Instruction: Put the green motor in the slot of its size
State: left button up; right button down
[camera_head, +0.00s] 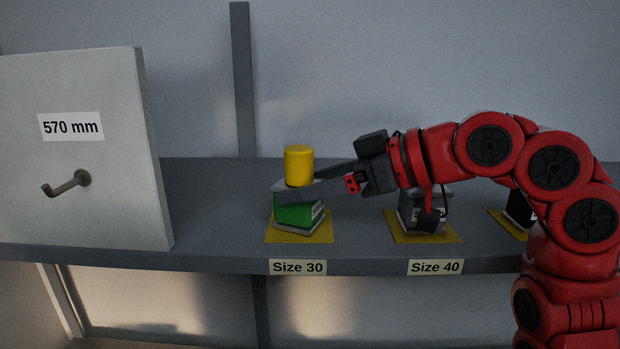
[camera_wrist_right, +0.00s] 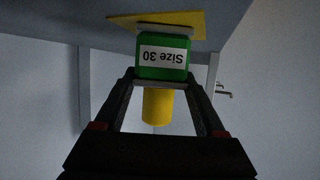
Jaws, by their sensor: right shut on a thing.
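The green motor (camera_head: 294,214) has a grey base, a yellow cylinder (camera_head: 299,165) on top and a white label. In the right wrist view the label on the green motor (camera_wrist_right: 163,66) reads "Size 30". It is upright on or just above the yellow mat (camera_head: 319,232) behind the "Size 30" shelf label (camera_head: 297,267); I cannot tell if its base touches. My right gripper (camera_head: 297,191) comes from the right and is shut on the motor's upper part, one finger on each side. My left gripper is not in view.
Another motor, dark and grey (camera_head: 418,207), stands on the yellow mat by the "Size 40" label (camera_head: 435,267). A third dark one (camera_head: 519,209) is partly hidden by my right arm. A white panel (camera_head: 100,160) marked "570 mm" with a hook stands left. Shelf between is clear.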

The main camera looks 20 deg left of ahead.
jog(key=shift+c, duration=1.7)
grip_release()
jog(key=o, duration=0.3)
jog(key=shift+o, duration=0.2)
jog(key=shift+d, duration=0.1)
jog(key=shift+d+r+b, duration=0.1)
jog(key=shift+d+b, duration=0.25)
jog(key=shift+d, duration=0.05)
jog(key=b+v, duration=0.2)
jog(key=v, duration=0.3)
jog(key=shift+d, duration=0.25)
jog(key=shift+r+v, duration=0.15)
jog(key=shift+v, duration=1.25)
jog(key=shift+r+v, duration=0.15)
jog(key=shift+v, duration=1.3)
jog(key=shift+s+a, duration=0.1)
jog(key=shift+s, duration=0.05)
